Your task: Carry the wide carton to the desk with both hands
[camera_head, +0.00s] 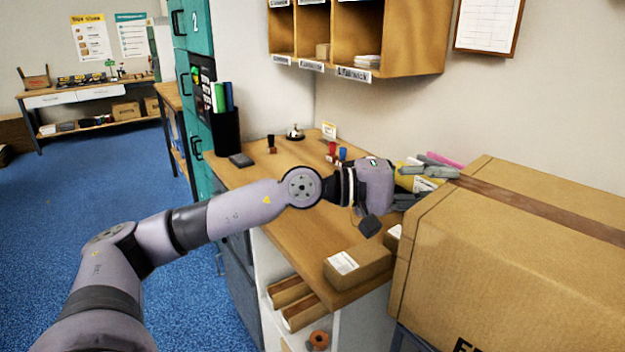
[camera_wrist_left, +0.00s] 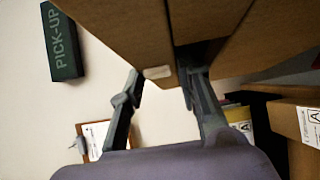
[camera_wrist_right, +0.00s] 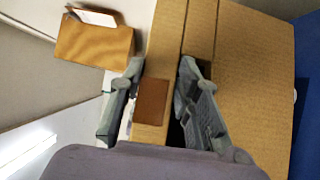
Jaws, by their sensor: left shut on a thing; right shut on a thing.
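The wide carton (camera_head: 520,265) is large, brown and closed, with a brown tape strip along its top, at the right of the head view. My left gripper (camera_head: 440,172) is at its far left upper edge, shut on it. In the left wrist view the fingers (camera_wrist_left: 165,85) reach to the carton (camera_wrist_left: 120,25). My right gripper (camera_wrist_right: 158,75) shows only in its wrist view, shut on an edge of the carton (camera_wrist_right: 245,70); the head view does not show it. The wooden desk (camera_head: 275,190) is left of the carton, below my left arm.
Small parcels (camera_head: 358,265) lie on the desk's near right part, close to the carton. A bell (camera_head: 294,132), stamps and a dark pen holder (camera_head: 226,130) stand farther back. Wall pigeonholes (camera_head: 400,40) hang above. Blue floor (camera_head: 100,200) is open at left.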

